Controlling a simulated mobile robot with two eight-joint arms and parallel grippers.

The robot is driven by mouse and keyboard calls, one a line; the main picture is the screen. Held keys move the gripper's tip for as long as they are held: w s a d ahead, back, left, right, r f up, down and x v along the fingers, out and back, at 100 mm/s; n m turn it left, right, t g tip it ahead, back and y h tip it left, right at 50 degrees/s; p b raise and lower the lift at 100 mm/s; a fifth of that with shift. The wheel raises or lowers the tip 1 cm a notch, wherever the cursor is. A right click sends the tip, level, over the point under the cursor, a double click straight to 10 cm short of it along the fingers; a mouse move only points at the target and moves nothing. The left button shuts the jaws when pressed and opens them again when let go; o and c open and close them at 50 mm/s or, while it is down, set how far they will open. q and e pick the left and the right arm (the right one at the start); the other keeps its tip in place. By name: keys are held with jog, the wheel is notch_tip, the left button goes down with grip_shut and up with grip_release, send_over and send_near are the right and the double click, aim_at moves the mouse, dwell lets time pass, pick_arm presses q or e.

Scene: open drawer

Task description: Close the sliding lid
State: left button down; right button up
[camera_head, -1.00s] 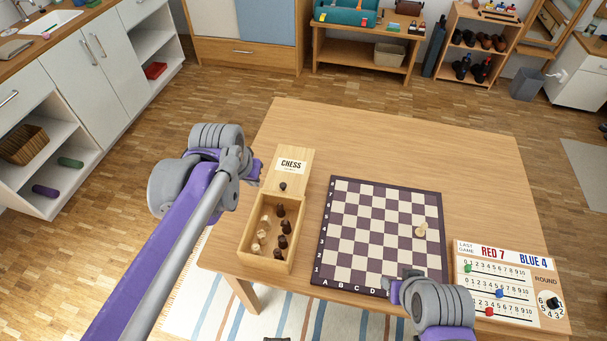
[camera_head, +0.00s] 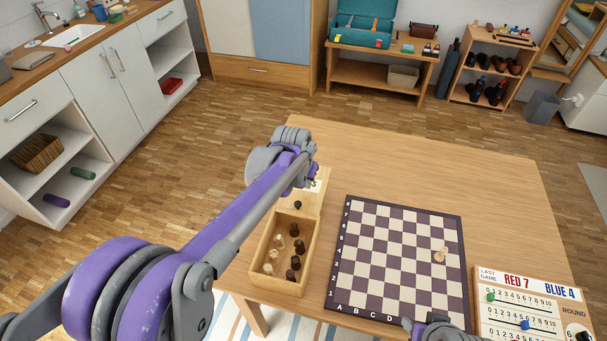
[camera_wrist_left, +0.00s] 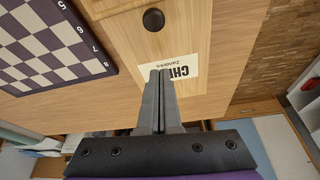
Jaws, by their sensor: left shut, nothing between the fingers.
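The chess box (camera_head: 258,262) is a light wooden box on the table, its near part open, showing dark and pale pieces. Its sliding lid (camera_head: 311,202) extends out past the box's far end. A black knob (camera_head: 298,205) sits on the lid near the box opening. My left gripper (camera_head: 313,173) is over the lid's far part, covering most of the label. In the left wrist view, its shut, empty fingertips (camera_wrist_left: 161,74) overlap the white label (camera_wrist_left: 180,66), with the knob (camera_wrist_left: 153,19) beyond them. Contact with the lid is unclear. My right gripper (camera_head: 428,325) is partly cut off at the bottom edge.
A scoreboard (camera_head: 530,305) lies at the table's right front. The table top (camera_head: 420,155) behind the board is clear.

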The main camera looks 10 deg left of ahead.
aim_at(303, 200)
pick_arm(q)
jog(key=shift+s+a+f, duration=0.15)
jog(key=shift+s, duration=0.85)
jog(key=shift+s+a+f, duration=0.15)
jog(key=shift+s, duration=0.8)
pick_arm(e)
jog(key=shift+r, duration=0.1)
pick_arm(q)
jog(key=shift+s, duration=0.1)
jog(key=s+p, duration=0.2)
jog(key=s, duration=1.6)
jog(key=shift+s+p, duration=0.35)
jog(key=shift+p, duration=0.05)
pick_arm(e)
jog(key=r, duration=0.3)
jog(key=shift+w, duration=0.3)
pick_arm(q)
jog(key=shift+a, duration=0.1)
